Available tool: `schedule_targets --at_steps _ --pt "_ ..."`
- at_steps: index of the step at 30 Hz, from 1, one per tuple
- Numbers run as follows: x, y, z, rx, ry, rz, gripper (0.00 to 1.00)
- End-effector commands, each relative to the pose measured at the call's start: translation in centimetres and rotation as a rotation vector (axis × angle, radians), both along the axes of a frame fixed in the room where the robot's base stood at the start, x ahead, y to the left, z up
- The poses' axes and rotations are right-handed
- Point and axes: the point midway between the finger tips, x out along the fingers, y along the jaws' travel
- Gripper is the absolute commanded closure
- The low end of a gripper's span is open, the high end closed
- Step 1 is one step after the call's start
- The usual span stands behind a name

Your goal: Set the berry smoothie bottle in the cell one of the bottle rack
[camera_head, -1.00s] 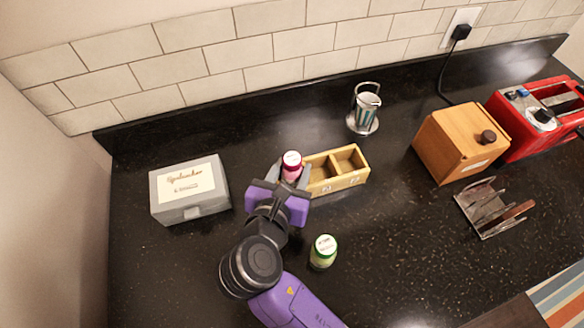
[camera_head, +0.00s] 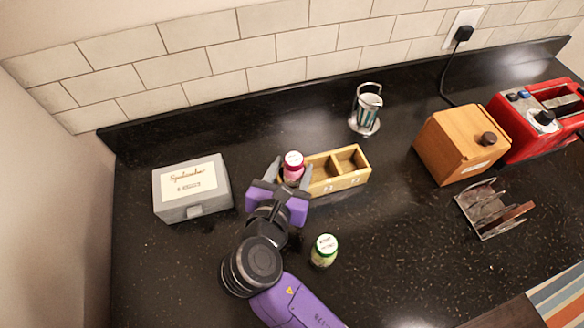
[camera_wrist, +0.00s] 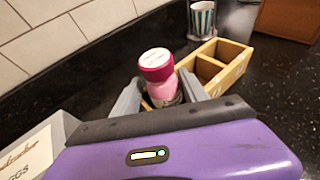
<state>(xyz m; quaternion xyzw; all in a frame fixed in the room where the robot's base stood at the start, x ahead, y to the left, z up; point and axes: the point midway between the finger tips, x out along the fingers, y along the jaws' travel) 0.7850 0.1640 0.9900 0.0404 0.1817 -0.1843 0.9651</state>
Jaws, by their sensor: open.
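The berry smoothie bottle (camera_head: 293,168), pink with a dark pink cap and white lid label, stands upright at the left end of the wooden bottle rack (camera_head: 340,184). It also shows in the wrist view (camera_wrist: 160,86), with the rack (camera_wrist: 226,72) to its right. Its base is hidden by my gripper, and it appears to be in the rack's left cell. Two cells to the right are visible and empty. My gripper (camera_head: 290,172) is open, with one finger on each side of the bottle; a gap shows beside it in the wrist view.
A green-capped bottle (camera_head: 324,250) stands in front of the rack. A grey labelled box (camera_head: 193,190) is at the left. A wooden box (camera_head: 460,143), a metal rack (camera_head: 492,210) and a red toaster (camera_head: 540,118) are at the right.

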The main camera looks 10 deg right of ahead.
Motion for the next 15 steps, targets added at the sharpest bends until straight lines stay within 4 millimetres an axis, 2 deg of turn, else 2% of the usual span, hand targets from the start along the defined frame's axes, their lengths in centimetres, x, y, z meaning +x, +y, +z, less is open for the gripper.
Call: schedule_targets --at_steps 1,2,7,15 --pt "-0.4 -0.8 -1.7 -0.005 0.036 -0.017 0.35" --pt "-0.4 -0.8 -1.7 -0.005 0.035 -0.017 0.35" --pt "-0.6 -0.6 -0.4 -0.004 0.034 -0.016 0.35" --pt "-5.4 1.7 2.2 -0.004 0.026 -0.009 0.35"
